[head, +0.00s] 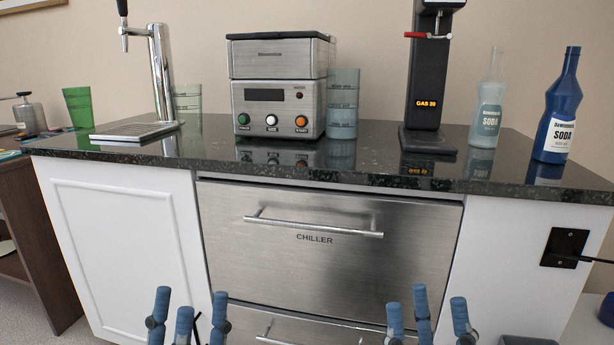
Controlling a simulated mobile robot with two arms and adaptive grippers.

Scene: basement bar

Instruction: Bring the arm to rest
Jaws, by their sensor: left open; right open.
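My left gripper (187,318) shows at the bottom edge, left of the middle, with its blue fingertips spread apart and nothing between them. My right gripper (430,315) shows at the bottom edge, right of the middle, also open and empty. Both are low, in front of the cabinet, below the dark countertop. Only the fingers show; the rest of both arms is out of the picture.
A steel chiller drawer (300,262) faces me under the dark counter (385,174). On it stand a beer tap (160,75), a steel machine (275,95), stacked cups (343,103), a black dispenser (427,90) and two soda bottles, one blue (562,105).

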